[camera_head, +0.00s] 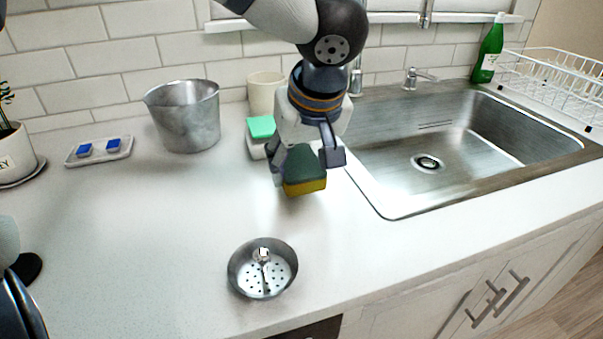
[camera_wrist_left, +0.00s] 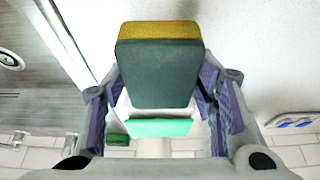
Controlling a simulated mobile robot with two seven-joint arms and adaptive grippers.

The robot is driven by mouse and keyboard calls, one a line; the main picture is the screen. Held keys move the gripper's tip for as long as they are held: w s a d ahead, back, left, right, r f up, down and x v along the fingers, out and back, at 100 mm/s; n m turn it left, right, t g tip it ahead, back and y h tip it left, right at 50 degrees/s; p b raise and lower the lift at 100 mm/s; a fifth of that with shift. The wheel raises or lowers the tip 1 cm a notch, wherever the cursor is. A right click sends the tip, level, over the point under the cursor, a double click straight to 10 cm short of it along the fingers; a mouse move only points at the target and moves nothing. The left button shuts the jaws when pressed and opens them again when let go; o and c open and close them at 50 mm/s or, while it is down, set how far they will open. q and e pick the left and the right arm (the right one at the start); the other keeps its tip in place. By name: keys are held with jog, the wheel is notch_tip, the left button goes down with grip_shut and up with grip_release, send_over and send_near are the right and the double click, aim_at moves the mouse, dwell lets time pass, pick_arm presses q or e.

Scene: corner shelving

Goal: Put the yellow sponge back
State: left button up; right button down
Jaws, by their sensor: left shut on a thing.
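The yellow sponge (camera_head: 305,186) has a dark green top layer and a yellow lower layer. My left gripper (camera_head: 306,163) is shut on it, one finger on each side, above the counter in front of the sink's left edge. In the left wrist view the sponge (camera_wrist_left: 158,72) sits between the fingers (camera_wrist_left: 160,95), its yellow edge uppermost in the picture. Whether it touches the counter is hard to tell. A teal-topped white block (camera_head: 260,128) stands just behind and left of the gripper, partly hidden by it. My right gripper is not in view.
A metal pot (camera_head: 185,118) and a cream cup (camera_head: 264,95) stand near the wall. A metal strainer (camera_head: 262,270) lies in front. The sink (camera_head: 400,205) is to the right; a tray (camera_head: 72,156) with blue pieces is at left. The left-middle counter is clear.

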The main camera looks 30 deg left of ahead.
pick_arm(q)
jog(key=shift+d+f, duration=0.1)
jog(key=shift+f, duration=1.15)
jog(key=o, duration=1.3)
jog(key=shift+f, duration=0.15)
jog(key=v, duration=1.2)
